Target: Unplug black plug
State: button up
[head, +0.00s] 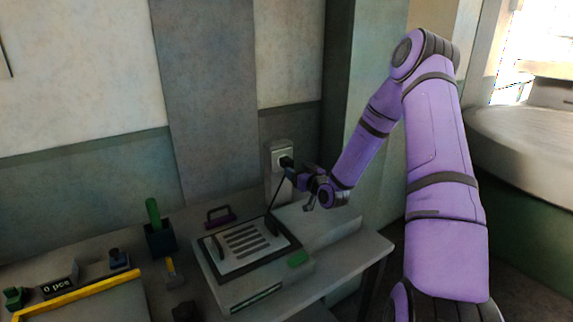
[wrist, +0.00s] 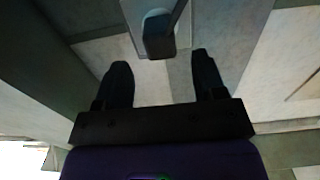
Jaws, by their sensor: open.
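The black plug (head: 287,162) sits in a pale wall socket (head: 281,150), with a dark cable (head: 278,192) hanging down from it to the device on the table. In the wrist view the black plug (wrist: 158,38) lies just beyond the fingertips, roughly midway between them, with its cable running to the top edge. My gripper (head: 293,171) is close in front of the plug in the head view and partly overlaps it. In the wrist view my gripper (wrist: 162,60) is open, its two dark fingers wide apart, with nothing held between them.
A flat device with a dark-framed, slotted top (head: 243,246) stands on the table below the socket. A green stick stands in a dark holder (head: 160,239) at left. A yellow bar (head: 75,293) and a counter block (head: 59,286) lie front left. A wall column (head: 345,95) rises right of the socket.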

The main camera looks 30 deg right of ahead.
aim_at(291, 166)
jog(key=shift+w+a, duration=0.15)
jog(key=shift+w, duration=3.25)
grip_shut()
jog(key=shift+s, duration=3)
